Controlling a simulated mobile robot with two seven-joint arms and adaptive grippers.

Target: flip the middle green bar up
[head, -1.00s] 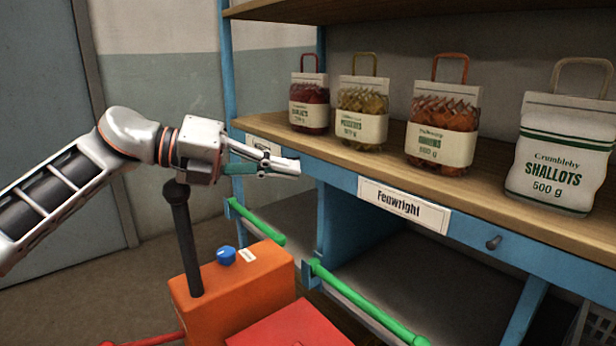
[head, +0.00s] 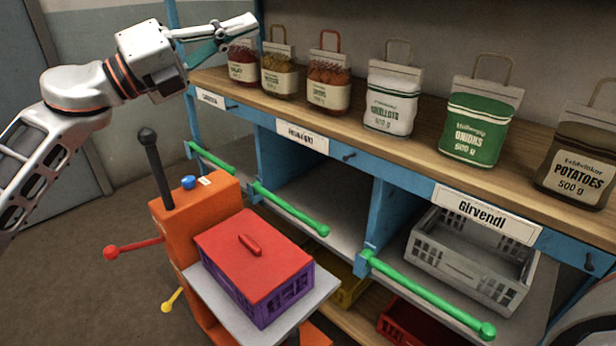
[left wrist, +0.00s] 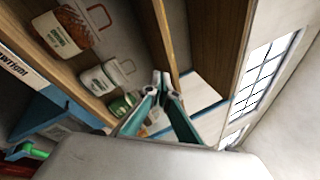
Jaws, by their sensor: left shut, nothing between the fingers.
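Three green bars run along the front of the blue shelf bays in the head view. The middle green bar (head: 290,209) lies low across the open bay under the Fenwright label (head: 302,138). The left green bar (head: 212,158) and the right green bar (head: 430,297) lie low likewise. My left gripper (head: 248,27) is shut and empty, raised in front of the upper rack at the left, well above and left of the middle bar. In the left wrist view its fingertips (left wrist: 162,82) meet, with nothing between them. My right gripper is not in view.
Sacks such as shallots (head: 392,97) and onions (head: 480,121) stand on the wooden shelf. A grey basket (head: 470,262) sits in the right bay. A purple crate with a red lid (head: 255,262) stands on a tray by an orange cart (head: 200,215), close before the middle bar.

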